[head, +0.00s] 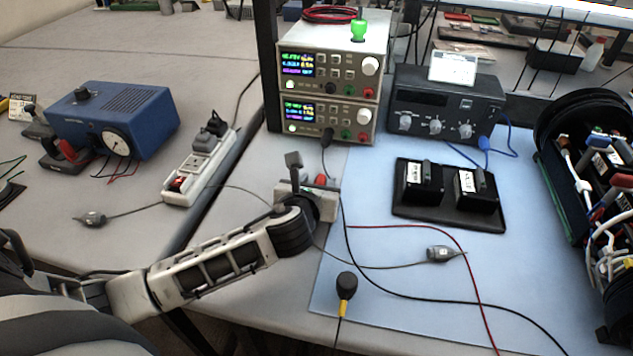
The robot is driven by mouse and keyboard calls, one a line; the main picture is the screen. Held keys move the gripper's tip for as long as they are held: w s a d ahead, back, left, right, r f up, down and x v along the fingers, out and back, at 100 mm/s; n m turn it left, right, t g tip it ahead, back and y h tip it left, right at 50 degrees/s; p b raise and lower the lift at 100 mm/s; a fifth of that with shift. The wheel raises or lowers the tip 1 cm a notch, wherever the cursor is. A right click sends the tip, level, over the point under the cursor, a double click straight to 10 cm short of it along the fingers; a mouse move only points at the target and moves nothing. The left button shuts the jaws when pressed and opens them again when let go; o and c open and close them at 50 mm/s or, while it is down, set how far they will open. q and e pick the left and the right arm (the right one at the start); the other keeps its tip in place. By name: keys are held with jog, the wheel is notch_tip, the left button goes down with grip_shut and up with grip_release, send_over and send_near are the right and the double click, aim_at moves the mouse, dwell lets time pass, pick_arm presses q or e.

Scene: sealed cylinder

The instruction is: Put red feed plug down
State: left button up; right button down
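My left gripper (305,176) reaches in from the left over the front bench, below the stacked power supplies. One dark finger stands up at its left side. A small red piece (320,180), which looks like the red feed plug, shows right at the gripper's far side. The gripper body hides most of it, so I cannot tell whether the fingers close on it or whether it touches the bench. A thin red lead (430,231) comes out from behind the gripper and runs right across the blue mat (400,320). My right gripper is not in view.
Two stacked power supplies (325,60) stand behind, with a black plug (327,136) in the lower one. A black tray (450,222) holds two dark blocks. A white power strip (195,172) lies left. Black and grey leads cross the mat, whose front middle is mostly clear.

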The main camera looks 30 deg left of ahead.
pick_arm(q)
jog(key=shift+r, duration=0.3)
jog(key=v, duration=1.2)
jog(key=shift+r, duration=0.3)
